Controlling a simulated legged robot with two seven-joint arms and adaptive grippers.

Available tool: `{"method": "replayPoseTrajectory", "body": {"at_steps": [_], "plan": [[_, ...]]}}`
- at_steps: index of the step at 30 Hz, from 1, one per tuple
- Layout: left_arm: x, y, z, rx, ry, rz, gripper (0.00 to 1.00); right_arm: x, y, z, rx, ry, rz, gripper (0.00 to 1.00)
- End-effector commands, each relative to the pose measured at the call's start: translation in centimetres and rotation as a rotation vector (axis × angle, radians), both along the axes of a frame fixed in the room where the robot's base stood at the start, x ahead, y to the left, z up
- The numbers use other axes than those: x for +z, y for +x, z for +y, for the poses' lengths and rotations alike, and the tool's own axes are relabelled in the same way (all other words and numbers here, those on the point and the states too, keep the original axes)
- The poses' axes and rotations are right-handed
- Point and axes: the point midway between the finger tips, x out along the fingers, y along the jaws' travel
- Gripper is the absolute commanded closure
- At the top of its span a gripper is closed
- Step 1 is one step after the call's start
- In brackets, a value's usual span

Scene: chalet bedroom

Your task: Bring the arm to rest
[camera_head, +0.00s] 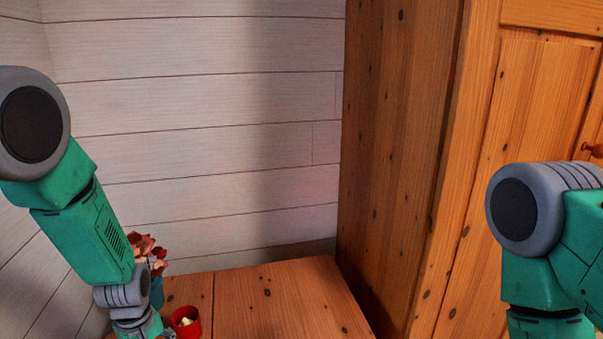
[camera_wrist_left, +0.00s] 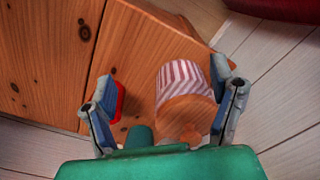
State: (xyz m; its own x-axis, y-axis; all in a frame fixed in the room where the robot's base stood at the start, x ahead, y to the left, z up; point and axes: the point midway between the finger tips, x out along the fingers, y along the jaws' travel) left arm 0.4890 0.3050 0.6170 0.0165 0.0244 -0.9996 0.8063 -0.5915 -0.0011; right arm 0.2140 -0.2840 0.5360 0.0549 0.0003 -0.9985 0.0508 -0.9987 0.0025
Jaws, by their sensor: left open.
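In the left wrist view my left gripper (camera_wrist_left: 166,80) is open, with its two fingers apart. A red-and-white striped container with a round wooden top (camera_wrist_left: 183,90) shows between and below the fingers; I cannot tell whether they touch it.
A red cup (camera_head: 186,321) with something pale inside stands beside my left wrist. Reddish flowers (camera_head: 148,250) in a teal vase (camera_head: 157,291) are partly hidden behind my left arm. A tall wooden wardrobe (camera_head: 400,150) stands at right. The table's middle is clear.

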Motion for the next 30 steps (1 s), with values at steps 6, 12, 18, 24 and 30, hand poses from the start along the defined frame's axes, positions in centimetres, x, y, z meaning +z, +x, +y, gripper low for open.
{"method": "replayPoseTrajectory", "body": {"at_steps": [6,12,18,24,30], "plan": [[-2.4,-4.7,0.1,-0.154,0.028,0.010,0.22,1.1,0.0,0.0,0.000,0.000,-0.001,0.60],[-4.3,-11.2,-0.2,-0.380,0.053,0.017,0.22,2.4,0.0,0.0,0.001,0.000,0.000,0.60],[-4.3,-20.5,-1.2,-0.702,0.050,0.020,0.22,4.2,0.0,0.0,0.000,0.000,0.000,0.60],[-2.6,-26.9,-2.4,-0.946,0.025,-0.008,0.22,5.3,0.0,0.0,0.000,0.000,0.000,0.60],[-2.3,-27.8,-2.7,-0.995,0.022,-0.020,0.22,5.3,0.0,0.0,0.000,0.000,0.000,0.60]]}}
